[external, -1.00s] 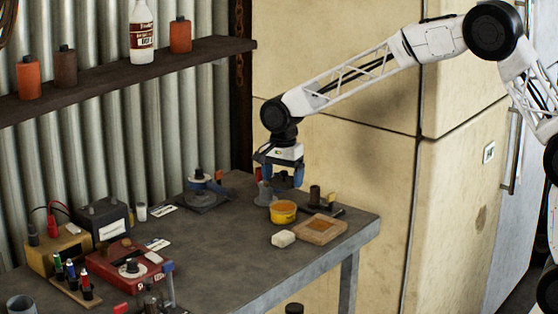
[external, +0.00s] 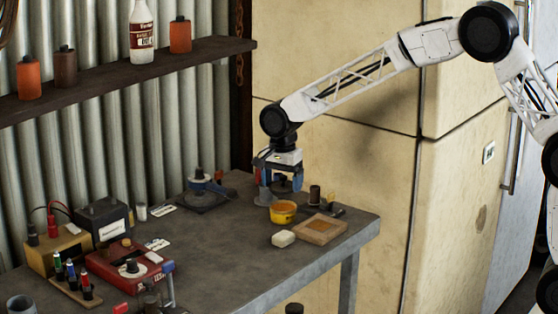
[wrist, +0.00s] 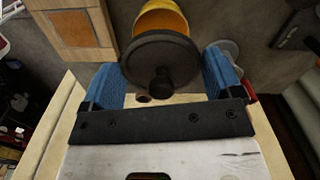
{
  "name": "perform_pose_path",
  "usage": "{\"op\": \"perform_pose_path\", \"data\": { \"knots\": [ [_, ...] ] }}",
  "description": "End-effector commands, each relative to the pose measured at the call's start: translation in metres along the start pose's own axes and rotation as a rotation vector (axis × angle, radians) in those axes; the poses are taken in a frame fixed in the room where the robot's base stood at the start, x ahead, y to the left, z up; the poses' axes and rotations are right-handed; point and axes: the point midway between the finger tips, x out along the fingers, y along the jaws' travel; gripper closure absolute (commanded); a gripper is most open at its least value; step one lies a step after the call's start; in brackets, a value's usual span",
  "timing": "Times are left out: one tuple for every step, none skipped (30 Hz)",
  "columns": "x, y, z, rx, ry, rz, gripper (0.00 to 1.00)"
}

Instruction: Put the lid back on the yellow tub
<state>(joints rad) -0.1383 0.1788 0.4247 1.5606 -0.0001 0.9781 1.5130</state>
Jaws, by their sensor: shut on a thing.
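In the wrist view the tub (wrist: 160,18) is partly hidden behind the lid. The lid (wrist: 158,57) is a dark grey disc with a knob. My gripper (wrist: 163,78) is shut on the lid, which sits between its blue fingers. In the external view my gripper (external: 280,180) is above and just behind the tub, with the dark lid (external: 284,187) under it, apart from the tub.
A grey cone-shaped stand (external: 264,196) is close left of the tub. A dark cylinder (external: 315,195) stands to its right, a wood-framed tile (external: 320,229) and pale block (external: 283,239) in front. A blue-topped device (external: 205,188) is farther left.

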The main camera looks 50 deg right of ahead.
Motion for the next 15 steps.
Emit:
{"op": "perform_pose_path", "data": {
  "knots": [
    [0.004,0.0,0.0,0.0,0.0,0.001,0.37],
    [0.006,0.0,0.0,0.0,0.0,0.001,0.37],
    [0.009,0.0,0.0,0.0,0.0,0.001,0.37],
    [0.011,0.0,0.0,0.0,0.0,0.001,0.37],
    [0.013,0.0,0.0,0.0,0.0,0.001,0.37],
    [0.016,0.0,0.0,0.0,0.0,0.001,0.37],
    [0.018,0.0,0.0,0.0,0.0,0.001,0.37],
    [0.02,0.0,0.0,0.0,0.0,0.001,0.37],
    [0.023,0.0,0.0,0.0,0.0,0.001,0.37],
    [0.025,0.0,0.0,0.0,0.0,0.001,0.37],
    [0.027,0.0,0.0,0.0,0.0,0.0,0.37],
    [0.029,0.0,0.0,0.0,0.0,0.0,0.37],
    [0.031,0.0,0.0,0.0,0.0,-0.001,0.37],
    [0.033,0.0,0.0,0.0,0.0,-0.001,0.37],
    [0.035,0.0,0.0,0.0,0.0,-0.001,0.37]
  ]
}}
